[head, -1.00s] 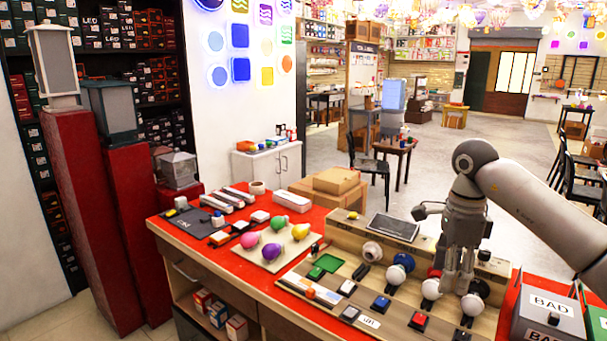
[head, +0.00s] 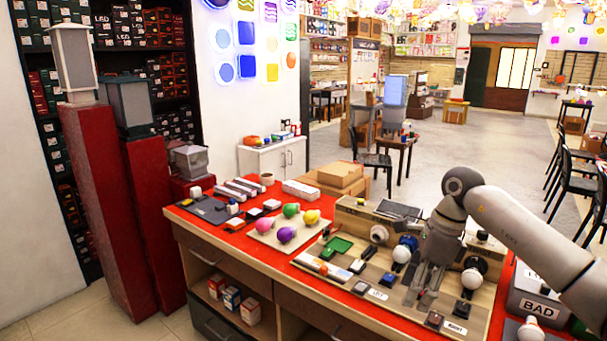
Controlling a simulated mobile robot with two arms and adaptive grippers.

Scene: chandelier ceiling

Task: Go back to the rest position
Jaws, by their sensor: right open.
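My right gripper (head: 428,292) hangs fingers-down over the wooden bulb board (head: 345,280), in front of its row of sockets. Its fingers are apart, and I see nothing held between them. The gripper and wrist hide part of the board. I cannot tell whether the fingertips touch anything. My left gripper is not in view.
Another white bulb (head: 531,329) shows at the bottom right. Open floor (head: 450,150) lies behind.

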